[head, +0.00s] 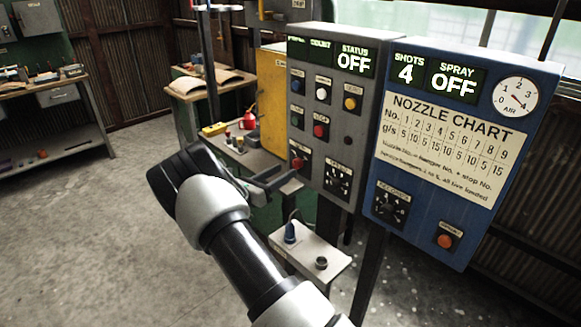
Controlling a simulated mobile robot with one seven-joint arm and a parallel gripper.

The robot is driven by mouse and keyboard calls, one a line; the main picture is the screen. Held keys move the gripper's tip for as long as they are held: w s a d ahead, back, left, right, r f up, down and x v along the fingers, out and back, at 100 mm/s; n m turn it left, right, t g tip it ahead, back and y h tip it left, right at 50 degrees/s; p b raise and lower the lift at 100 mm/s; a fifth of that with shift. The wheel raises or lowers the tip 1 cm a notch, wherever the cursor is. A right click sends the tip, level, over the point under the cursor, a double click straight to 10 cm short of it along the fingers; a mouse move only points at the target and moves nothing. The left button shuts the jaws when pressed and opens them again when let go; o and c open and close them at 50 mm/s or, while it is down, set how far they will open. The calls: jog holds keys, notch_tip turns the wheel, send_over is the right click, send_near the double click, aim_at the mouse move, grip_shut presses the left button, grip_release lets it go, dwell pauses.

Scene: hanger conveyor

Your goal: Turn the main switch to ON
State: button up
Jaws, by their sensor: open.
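A red knob (298,162) sits at the lower left of the grey control panel (352,125). It looks like the main switch, but its label is too small to read and its exact position cannot be told. The panel's STATUS display (354,60) reads OFF. My gripper (284,178) is open, with its fingers pointing right toward the panel's lower left edge. In the picture the fingertips are just below and left of the red knob. Whether they touch it cannot be told. Nothing shows between the fingers.
Other buttons and a dark dial (338,182) share the grey panel. A blue panel (455,150) with a nozzle chart stands close on its right. A small shelf (310,249) sits below. Workbenches stand behind; open concrete floor (110,235) is left.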

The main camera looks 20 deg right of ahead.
aim_at(295, 165)
jog(key=shift+x, duration=2.3)
jog(key=shift+c, duration=0.3)
jog(key=c, duration=1)
